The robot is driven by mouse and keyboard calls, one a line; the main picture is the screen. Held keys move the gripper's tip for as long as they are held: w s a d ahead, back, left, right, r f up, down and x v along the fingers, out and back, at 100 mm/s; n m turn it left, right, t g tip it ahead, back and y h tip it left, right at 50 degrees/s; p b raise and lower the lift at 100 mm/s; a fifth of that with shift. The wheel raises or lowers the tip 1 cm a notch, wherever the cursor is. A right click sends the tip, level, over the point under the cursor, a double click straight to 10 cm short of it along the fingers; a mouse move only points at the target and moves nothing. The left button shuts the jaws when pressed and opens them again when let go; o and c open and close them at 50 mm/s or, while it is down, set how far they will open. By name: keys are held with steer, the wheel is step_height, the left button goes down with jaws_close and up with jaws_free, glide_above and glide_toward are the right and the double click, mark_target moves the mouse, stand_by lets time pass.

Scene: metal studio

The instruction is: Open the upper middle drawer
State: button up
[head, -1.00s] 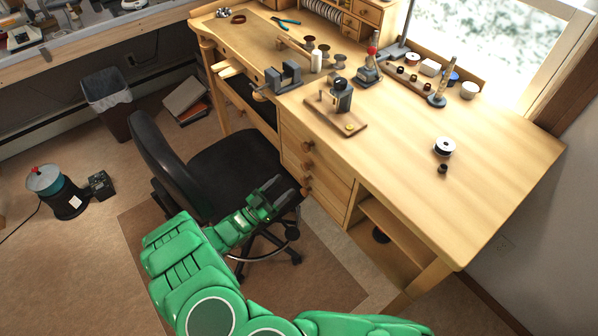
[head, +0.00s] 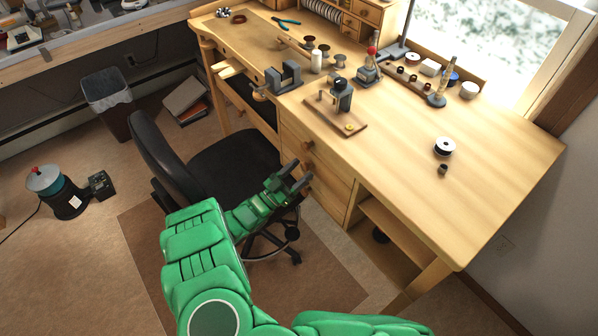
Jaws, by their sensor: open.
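The wooden desk has a stack of drawers (head: 326,172) under its top, to the right of the chair, and their fronts look shut. The round wooden knob (head: 307,146) of the top drawer shows clear above my gripper. My gripper (head: 303,172) is open, with its two dark fingers pointing at the drawer fronts just below that knob. A lower knob lies at or between the fingertips, partly hidden; I cannot tell whether they touch it. The knobs further down are hidden behind my gripper.
A black office chair (head: 233,160) stands close at the left of my gripper, partly under the desk. Open shelves (head: 395,235) are right of the drawers. A vise (head: 283,78) and a small tool on a wooden board (head: 338,112) stand on the desktop.

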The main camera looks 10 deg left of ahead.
steer(key=shift+w+d+r, duration=0.1)
steer(key=shift+c, duration=0.2)
jaws_close()
